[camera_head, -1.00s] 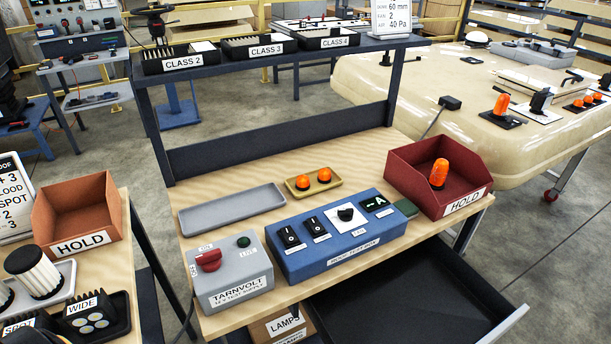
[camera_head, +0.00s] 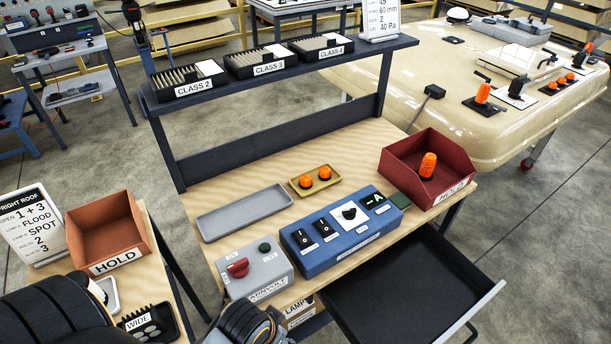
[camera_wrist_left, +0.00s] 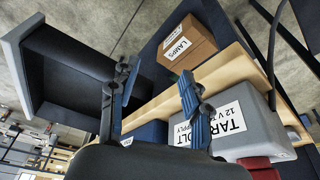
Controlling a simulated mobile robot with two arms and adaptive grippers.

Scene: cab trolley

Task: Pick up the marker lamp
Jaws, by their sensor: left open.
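Several orange lamps are in the head view, and I cannot tell which is the marker lamp. Two small domed ones (camera_head: 315,177) stand on a small yellow tray (camera_head: 334,183) at the middle of the bench. A taller one (camera_head: 428,165) stands in the red HOLD bin (camera_head: 405,149) at the bench's right. More are on the cream cab roof, one upright (camera_head: 483,93). My left gripper (camera_wrist_left: 158,78) is open and empty in the left wrist view, at the bench's front edge by the grey TARNVOLT box (camera_wrist_left: 238,115). My right gripper is not in view.
A blue switch box (camera_head: 318,260) and a grey tray (camera_head: 243,212) stand on the bench. A dark open drawer (camera_head: 400,290) juts out in front. A LAMPS carton (camera_wrist_left: 188,45) is below the bench top. A raised shelf (camera_head: 215,97) with labelled racks runs behind.

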